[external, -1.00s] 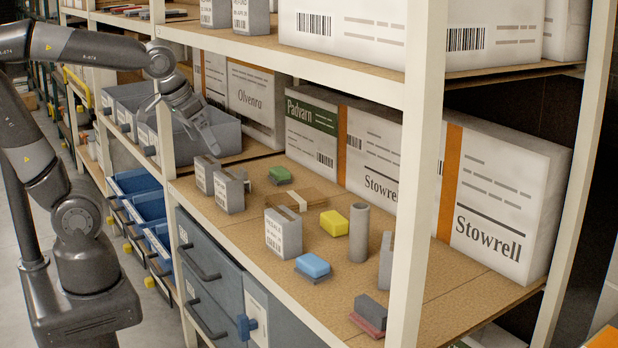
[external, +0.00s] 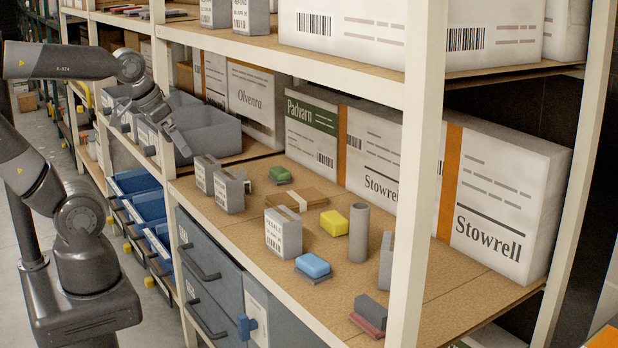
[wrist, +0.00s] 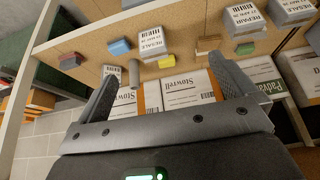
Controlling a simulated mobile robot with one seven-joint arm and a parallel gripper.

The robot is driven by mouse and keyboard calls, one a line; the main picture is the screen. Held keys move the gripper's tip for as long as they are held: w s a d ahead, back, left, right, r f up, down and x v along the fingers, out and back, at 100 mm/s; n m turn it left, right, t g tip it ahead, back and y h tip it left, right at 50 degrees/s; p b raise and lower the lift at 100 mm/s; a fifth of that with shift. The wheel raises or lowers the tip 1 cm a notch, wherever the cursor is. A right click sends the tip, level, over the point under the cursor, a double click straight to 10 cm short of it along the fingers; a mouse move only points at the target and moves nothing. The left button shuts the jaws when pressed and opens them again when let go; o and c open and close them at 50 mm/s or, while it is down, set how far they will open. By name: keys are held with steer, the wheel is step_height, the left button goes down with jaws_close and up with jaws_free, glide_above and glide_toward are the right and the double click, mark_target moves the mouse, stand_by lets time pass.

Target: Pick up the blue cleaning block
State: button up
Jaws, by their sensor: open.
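The blue cleaning block (external: 312,265) lies on a grey base on the front part of the wooden shelf board. It also shows in the wrist view (wrist: 120,46), upper left of centre. My gripper (external: 180,147) is up at the left, in front of the grey bins and well away from the blue block. In the wrist view my gripper (wrist: 168,80) has its two fingers spread wide with nothing held between them.
A white labelled box (external: 283,233) stands just behind the blue block. A yellow block (external: 334,223), a grey cylinder (external: 358,232) and a green block (external: 280,174) are on the same board (external: 240,240). A white rack post (external: 412,190) rises at right. Large cartons (external: 372,150) line the back.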

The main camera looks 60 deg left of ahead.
steer(key=w+d+f+m+g, duration=0.2)
steer(key=w+d, duration=0.6)
steer(key=w, duration=0.1)
steer(key=n+g, duration=0.3)
glide_above(311, 261)
step_height(311, 261, down, 18)
step_height(311, 261, down, 5)
steer(key=shift+f, duration=0.1)
steer(key=shift+w+a+f, duration=0.1)
steer(key=shift+f, duration=2.75)
steer(key=shift+c, duration=0.4)
steer(key=c, duration=0.9)
